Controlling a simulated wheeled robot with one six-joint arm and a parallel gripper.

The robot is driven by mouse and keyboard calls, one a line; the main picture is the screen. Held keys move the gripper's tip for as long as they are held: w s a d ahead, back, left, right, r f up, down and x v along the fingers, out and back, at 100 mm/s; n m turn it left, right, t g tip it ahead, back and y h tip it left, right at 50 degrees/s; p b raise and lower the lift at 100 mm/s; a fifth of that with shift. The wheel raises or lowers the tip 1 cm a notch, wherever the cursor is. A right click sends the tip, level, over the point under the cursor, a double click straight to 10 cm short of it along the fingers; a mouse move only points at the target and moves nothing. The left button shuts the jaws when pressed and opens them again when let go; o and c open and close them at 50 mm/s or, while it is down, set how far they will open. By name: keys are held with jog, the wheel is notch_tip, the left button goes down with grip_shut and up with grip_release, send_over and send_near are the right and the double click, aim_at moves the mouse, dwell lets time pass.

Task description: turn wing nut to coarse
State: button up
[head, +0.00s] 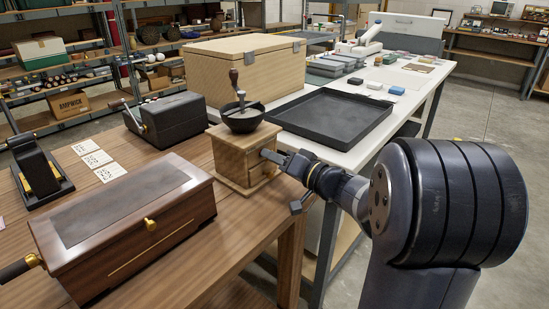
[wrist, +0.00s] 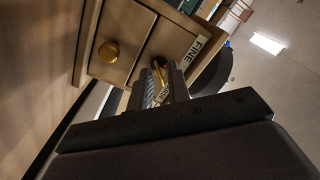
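The wooden coffee grinder (head: 238,154) stands upright on the brown table, with a dark bowl (head: 243,118) and crank on top. In the wrist view its front shows a drawer with a round brass knob (wrist: 108,51), a FINE label (wrist: 195,48) and the brass wing nut (wrist: 160,70). A second label near the fingers is mostly hidden and cannot be read. My gripper (wrist: 161,78) is at the grinder's front, its two fingers on either side of the wing nut with little or no gap showing. In the head view my gripper (head: 277,157) hides the nut.
A wooden box with a crank (head: 120,225) is at the left front of the table. A dark cranked device (head: 165,119) stands behind it. A black tray (head: 330,118) and large wooden case (head: 245,70) are on the white table behind. Floor to the right is open.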

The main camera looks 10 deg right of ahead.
grip_shut()
jog(key=shift+f+m+b, duration=0.1)
jog(key=shift+m+b, duration=0.2)
jog(key=m+b, duration=0.2)
jog(key=m, duration=0.1)
jog(key=shift+f+m, duration=0.1)
jog(key=shift+m, duration=0.2)
jog(key=m+b, duration=0.1)
jog(key=m, duration=0.3)
jog(key=shift+m, duration=0.3)
jog(key=m, duration=0.4)
jog(key=m+p, duration=0.2)
jog(key=m, duration=0.3)
